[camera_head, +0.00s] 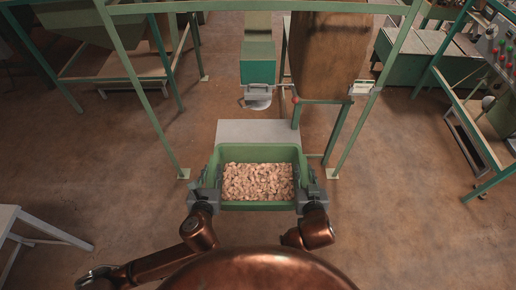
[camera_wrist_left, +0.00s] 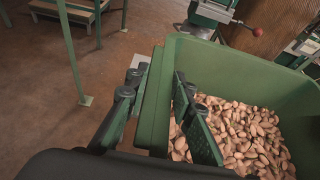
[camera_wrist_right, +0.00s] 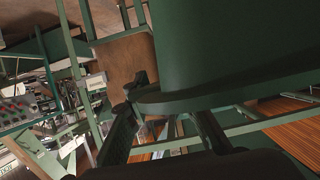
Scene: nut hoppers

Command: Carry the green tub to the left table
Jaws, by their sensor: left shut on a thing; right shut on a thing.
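The green tub (camera_head: 258,205) is filled with light brown nuts (camera_head: 258,181) and sits upright in the middle of the head view, at the front of a pale grey platform (camera_head: 258,131) under the hopper. My left gripper (camera_head: 208,194) is shut on the tub's left wall; the left wrist view shows one finger inside and one outside the rim (camera_wrist_left: 153,112). My right gripper (camera_head: 308,193) is shut on the tub's right wall. The right wrist view shows the tub's dark green wall (camera_wrist_right: 235,45) close up. Whether the tub touches the platform is hard to tell. A white table (camera_head: 8,215) stands at the left edge.
A green hopper frame (camera_head: 345,125) has legs on both sides of the tub. A green chute (camera_head: 258,70) hangs behind it beside a brown wooden hopper (camera_head: 325,50). A control panel (camera_head: 497,48) stands at right. The floor (camera_head: 110,190) between tub and white table is open.

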